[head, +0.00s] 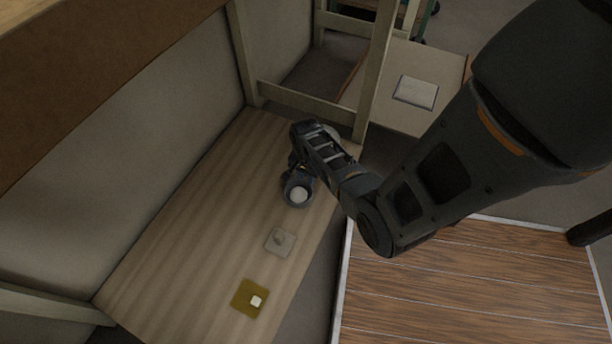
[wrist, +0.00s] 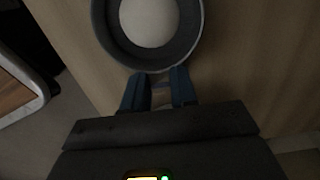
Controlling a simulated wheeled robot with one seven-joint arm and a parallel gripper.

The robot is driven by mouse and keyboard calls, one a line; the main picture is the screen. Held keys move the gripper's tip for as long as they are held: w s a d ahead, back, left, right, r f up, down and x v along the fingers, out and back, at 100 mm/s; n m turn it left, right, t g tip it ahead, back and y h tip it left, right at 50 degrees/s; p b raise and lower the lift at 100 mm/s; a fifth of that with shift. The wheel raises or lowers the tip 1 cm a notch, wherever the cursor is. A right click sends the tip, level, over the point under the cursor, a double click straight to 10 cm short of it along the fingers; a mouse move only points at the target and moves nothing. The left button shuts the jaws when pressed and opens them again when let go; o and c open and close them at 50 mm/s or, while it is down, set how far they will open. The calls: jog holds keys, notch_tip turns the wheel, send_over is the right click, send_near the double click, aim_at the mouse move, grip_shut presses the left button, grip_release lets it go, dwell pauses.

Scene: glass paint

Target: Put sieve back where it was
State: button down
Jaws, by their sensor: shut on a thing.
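The sieve appears to be the round dark-grey ring with a pale disc inside it, seen in the head view (head: 298,195) above the wooden shelf. It also fills the top of the wrist view (wrist: 148,22). My gripper (wrist: 159,80) is shut on the near edge of its rim, with the two blue fingers close together there. In the head view my gripper (head: 292,172) is partly hidden by my own wrist. I cannot tell whether the sieve touches the shelf.
The wooden shelf (head: 185,225) holds a grey square piece with a small knob (head: 280,241) and an olive square with a small white block (head: 243,296). Pale posts (head: 375,65) rise at the back. A small table (head: 395,112) with a pale pad (head: 416,92) stands beyond.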

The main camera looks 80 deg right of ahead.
jog(key=shift+f, duration=0.1)
jog(key=c, duration=0.8)
grip_release()
notch_tip(320, 180, up, 8)
jog(key=p, duration=0.4)
jog(key=shift+f, duration=0.1)
